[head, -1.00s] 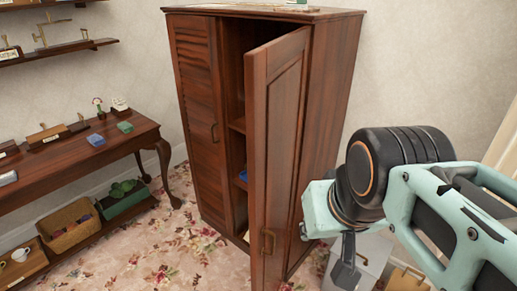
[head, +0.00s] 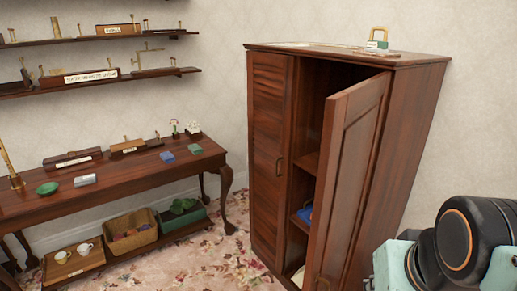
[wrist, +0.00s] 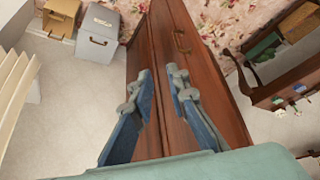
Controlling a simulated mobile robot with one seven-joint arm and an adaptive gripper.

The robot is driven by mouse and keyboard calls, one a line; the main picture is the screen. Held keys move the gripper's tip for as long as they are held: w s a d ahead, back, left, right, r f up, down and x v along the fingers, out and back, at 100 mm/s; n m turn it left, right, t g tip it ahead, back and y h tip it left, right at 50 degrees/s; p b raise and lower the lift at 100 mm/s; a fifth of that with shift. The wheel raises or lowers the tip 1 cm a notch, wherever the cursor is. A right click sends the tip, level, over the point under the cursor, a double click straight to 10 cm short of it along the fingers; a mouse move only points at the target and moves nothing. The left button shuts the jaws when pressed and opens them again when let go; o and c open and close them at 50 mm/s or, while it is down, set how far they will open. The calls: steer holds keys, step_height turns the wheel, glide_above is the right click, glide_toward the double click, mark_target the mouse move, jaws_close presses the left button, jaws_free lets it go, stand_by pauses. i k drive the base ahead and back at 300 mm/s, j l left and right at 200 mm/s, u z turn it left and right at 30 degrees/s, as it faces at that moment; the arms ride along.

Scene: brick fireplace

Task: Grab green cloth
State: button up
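A small folded green piece (head: 194,149), which looks like the green cloth, lies near the right end of the long wooden table (head: 115,170) in the head view. A similar blue piece (head: 166,156) lies just left of it. My gripper shows in the wrist view (wrist: 161,76), open and empty, with its two fingers apart in front of the wooden wardrobe. In the head view only part of my arm shows at the lower right, far from the table; the fingers are out of that picture.
The wardrobe (head: 268,150) stands right of the table with its right door (head: 350,180) ajar. Under the table are a basket (head: 130,229) and a green crate (head: 183,218). A grey box (wrist: 98,33) stands beside the wardrobe. Flowered carpet lies between.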

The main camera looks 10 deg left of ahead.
mark_target(195, 149)
steer(key=i+j, duration=0.1)
steer(key=j, duration=0.3)
steer(key=i+j, duration=0.15)
steer(key=j, duration=0.3)
steer(key=i+j, duration=0.1)
steer(key=j, duration=0.3)
steer(key=i+j+u, duration=0.1)
steer(key=j, duration=0.3)
steer(key=i+j, duration=0.15)
steer(key=j, duration=0.3)
steer(key=i+j, duration=0.2)
steer(key=j, duration=0.15)
steer(key=i+j, duration=0.2)
steer(key=j, duration=0.15)
steer(key=i+j+u, duration=0.1)
steer(key=i, duration=0.4)
steer(key=i+j+u, duration=0.1)
steer(key=i+j, duration=0.15)
steer(key=i, duration=0.2)
steer(key=i+l, duration=0.25)
steer(key=i, duration=0.15)
steer(key=i+l, duration=0.25)
steer(key=i, duration=0.2)
steer(key=i+l+u, duration=0.1)
steer(key=i, duration=0.3)
steer(key=l, duration=0.1)
